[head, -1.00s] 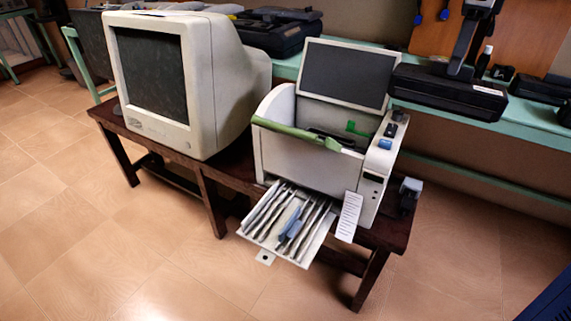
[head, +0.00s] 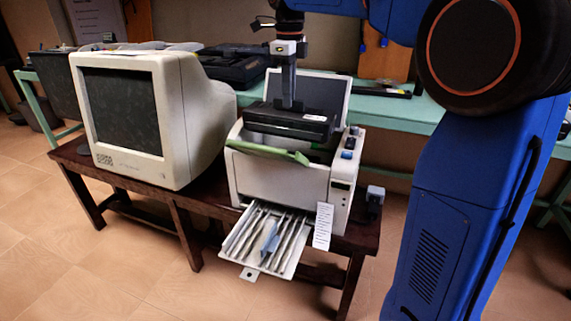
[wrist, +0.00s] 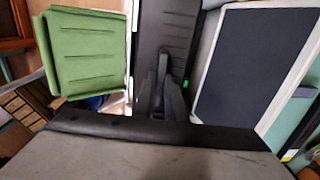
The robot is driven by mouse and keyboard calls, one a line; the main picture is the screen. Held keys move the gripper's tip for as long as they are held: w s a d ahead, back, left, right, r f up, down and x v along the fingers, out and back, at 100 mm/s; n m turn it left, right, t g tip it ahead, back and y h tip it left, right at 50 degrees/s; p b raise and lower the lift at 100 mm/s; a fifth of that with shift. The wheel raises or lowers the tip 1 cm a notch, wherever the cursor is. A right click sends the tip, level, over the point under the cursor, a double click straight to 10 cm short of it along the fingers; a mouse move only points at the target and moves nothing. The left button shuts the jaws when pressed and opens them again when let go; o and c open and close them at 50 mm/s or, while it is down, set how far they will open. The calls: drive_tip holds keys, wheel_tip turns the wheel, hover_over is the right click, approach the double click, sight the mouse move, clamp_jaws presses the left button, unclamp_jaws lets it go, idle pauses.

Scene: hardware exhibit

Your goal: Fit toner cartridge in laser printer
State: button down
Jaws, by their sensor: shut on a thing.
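The black toner cartridge (head: 265,117), with a white label near its right end, is over the open top of the white laser printer (head: 285,182). It lies lengthwise between the green front flap (head: 265,151) and the raised dark-panelled lid (head: 324,97). My gripper (head: 288,104) points down and is shut on the cartridge's top. In the wrist view, the fingers (wrist: 165,88) meet on the cartridge (wrist: 168,30), with the green flap (wrist: 90,60) left and the lid (wrist: 255,65) right. Pale interior shows below the cartridge; whether it touches the printer is hidden.
A bulky CRT monitor (head: 125,115) stands left of the printer on the dark wooden bench (head: 195,205). A paper tray (head: 243,235) sticks out in front. A green shelf (head: 395,109) runs behind. Floor at the front left is clear.

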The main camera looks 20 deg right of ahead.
wheel_tip(320, 180, down, 16)
drive_tip(key=shift+f, duration=0.25)
idle(0.5)
drive_tip(key=shift+f, duration=0.3)
drive_tip(key=c, duration=1.8)
unclamp_jaws()
